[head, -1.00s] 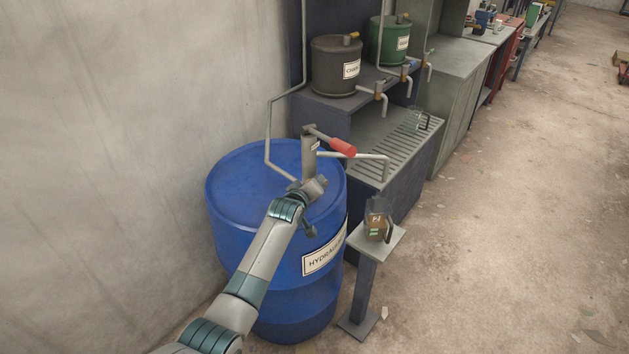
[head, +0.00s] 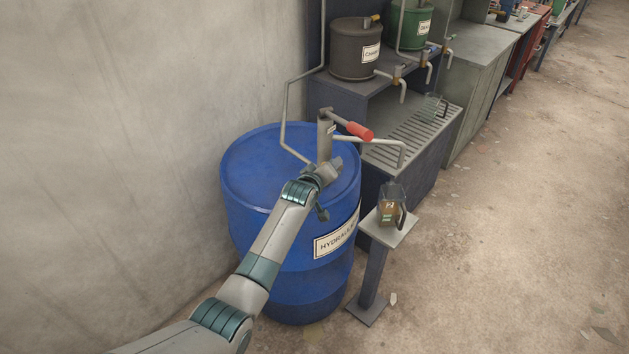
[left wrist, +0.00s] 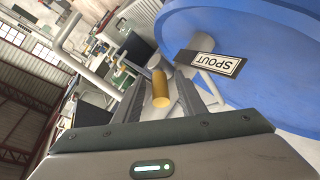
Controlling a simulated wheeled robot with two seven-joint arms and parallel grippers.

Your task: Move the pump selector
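The grey pump (head: 325,138) with a red-gripped handle (head: 360,131) stands on the blue drum (head: 262,172). In the left wrist view the yellow selector knob (left wrist: 160,89) points towards the camera, beside a plate marked SPOUT (left wrist: 211,65). My left gripper (head: 326,170) is at the pump's base above the drum top. In the wrist view its two fingers (left wrist: 161,86) stand apart on either side of the yellow knob, with gaps showing. The head view hides the knob behind the gripper. My right gripper is in neither view.
The pump's spout pipe (head: 385,142) reaches right, above a small stand (head: 399,235) holding a jug (head: 390,207). A wall (head: 120,120) is close at the left. A slatted bench (head: 400,135) with a dark drum (head: 354,50) stands behind. Floor at right is clear.

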